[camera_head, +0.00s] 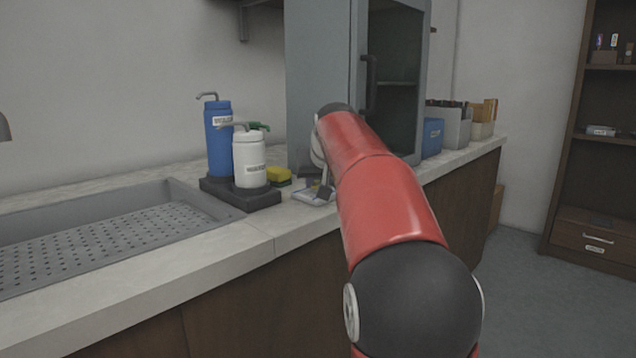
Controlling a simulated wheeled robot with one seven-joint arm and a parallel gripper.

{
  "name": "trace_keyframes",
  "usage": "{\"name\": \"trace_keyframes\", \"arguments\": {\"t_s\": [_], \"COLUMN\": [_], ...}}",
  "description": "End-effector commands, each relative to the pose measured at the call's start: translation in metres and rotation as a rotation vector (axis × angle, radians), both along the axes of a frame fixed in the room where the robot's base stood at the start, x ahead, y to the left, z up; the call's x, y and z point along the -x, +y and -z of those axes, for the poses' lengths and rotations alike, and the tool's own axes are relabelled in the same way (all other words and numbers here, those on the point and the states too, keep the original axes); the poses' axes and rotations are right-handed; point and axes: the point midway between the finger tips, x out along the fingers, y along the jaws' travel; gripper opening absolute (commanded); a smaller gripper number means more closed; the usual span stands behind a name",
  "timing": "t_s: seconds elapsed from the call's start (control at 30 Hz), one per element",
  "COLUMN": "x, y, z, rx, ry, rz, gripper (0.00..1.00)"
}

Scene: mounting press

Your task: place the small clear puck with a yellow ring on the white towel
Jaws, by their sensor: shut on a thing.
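The white towel (309,198) lies folded on the counter, right of the soap bottles, and is partly covered by my gripper. My gripper (316,190) is low over the towel at the end of my red arm, pointing down. It is shut on the small clear puck, of which only a small yellowish trace shows between the dark fingers. I cannot tell whether the puck touches the towel.
A yellow and green sponge (279,176) lies just left of the towel. A blue bottle (219,140) and a white bottle (249,160) stand in a dark tray (250,202). A sink (100,240) is at left, a grey cabinet (330,60) behind. The counter's front edge is close.

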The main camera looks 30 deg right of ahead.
Motion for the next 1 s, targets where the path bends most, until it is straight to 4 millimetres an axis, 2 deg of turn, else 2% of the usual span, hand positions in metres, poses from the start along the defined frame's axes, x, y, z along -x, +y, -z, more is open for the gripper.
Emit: {"name": "trace_keyframes", "arguments": {"t_s": [0.1,0.13,0.27,0.53,0.63,0.77,1.0], "x": [0.0,0.0,0.0,0.0,0.001,0.014,0.052], "y": [0.0,0.0,0.0,0.0,0.0,0.003,0.013], "z": [0.005,0.003,0.003,0.003,-0.003,-0.015,-0.051], "rx": [0.0,0.0,0.0,0.0,0.0,0.001,0.001], "ry": [0.0,0.0,0.0,0.0,0.0,-0.003,-0.003], "rz": [0.0,0.0,0.0,0.0,0.0,0.0,0.001], "gripper": [0.01,0.3,0.47,0.47,0.47,0.47,0.47]}}
